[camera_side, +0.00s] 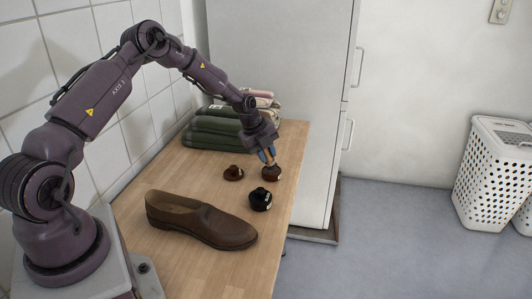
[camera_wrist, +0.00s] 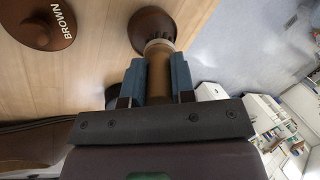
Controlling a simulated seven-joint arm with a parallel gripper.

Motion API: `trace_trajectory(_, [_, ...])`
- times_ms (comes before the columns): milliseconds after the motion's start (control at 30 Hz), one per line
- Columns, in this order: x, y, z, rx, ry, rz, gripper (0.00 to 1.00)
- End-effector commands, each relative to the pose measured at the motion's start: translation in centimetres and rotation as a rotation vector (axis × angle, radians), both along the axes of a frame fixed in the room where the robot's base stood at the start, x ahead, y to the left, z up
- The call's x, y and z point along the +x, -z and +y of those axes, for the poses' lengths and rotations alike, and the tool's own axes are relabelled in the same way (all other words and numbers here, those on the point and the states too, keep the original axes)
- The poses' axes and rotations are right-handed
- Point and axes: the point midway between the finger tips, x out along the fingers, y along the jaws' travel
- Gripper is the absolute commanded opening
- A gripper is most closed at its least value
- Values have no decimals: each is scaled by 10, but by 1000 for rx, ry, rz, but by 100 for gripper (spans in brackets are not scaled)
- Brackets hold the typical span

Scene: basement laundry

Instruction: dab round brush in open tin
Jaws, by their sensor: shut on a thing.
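My gripper (camera_side: 267,156) is shut on the handle of the round brush, low over the far right of the table. In the wrist view my gripper (camera_wrist: 157,82) has its blue fingers on both sides of the brush's tan handle (camera_wrist: 158,70). The brush's bristle end points at the dark brown open tin (camera_wrist: 147,22), also in the side view (camera_side: 271,174). The bristles overlap the tin's opening; I cannot tell how deep they reach. A brown lid with a knob (camera_side: 233,173) lies left of the tin; it reads BROWN in the wrist view (camera_wrist: 40,28).
A black tin with a knobbed top (camera_side: 260,200) stands in front of the brown tin. A brown shoe (camera_side: 198,220) lies nearer my base. Folded green cloths (camera_side: 217,128) are stacked at the back. The table's right edge (camera_side: 289,205) is close to the tins.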

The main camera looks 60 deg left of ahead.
Motion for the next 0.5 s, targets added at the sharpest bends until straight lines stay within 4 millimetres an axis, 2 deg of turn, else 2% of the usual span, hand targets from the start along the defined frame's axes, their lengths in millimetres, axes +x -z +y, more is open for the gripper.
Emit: trace_trajectory(500, [0,7,0,0,0,0,0])
